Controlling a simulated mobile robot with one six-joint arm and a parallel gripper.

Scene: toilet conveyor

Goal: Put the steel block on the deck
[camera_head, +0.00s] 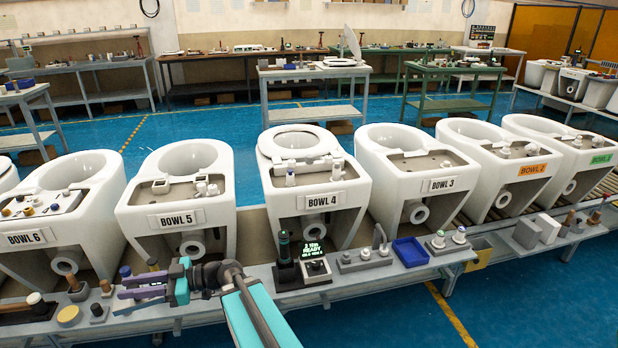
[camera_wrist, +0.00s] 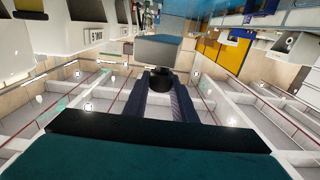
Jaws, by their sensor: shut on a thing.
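My gripper (camera_head: 118,299) reaches left over the near bench. Its dark purple fingers are shut on the black knob of the steel block. In the wrist view, which looks upside down, the grey steel block (camera_wrist: 158,48) sits just past the fingertips (camera_wrist: 163,88), with the knob between them. Which deck is meant is not shown.
The bench also carries a yellow disc (camera_head: 69,316), brown-handled tools, a green-lit display unit (camera_head: 316,270) and a blue tray (camera_head: 410,251). The bowls stand in a row just behind it.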

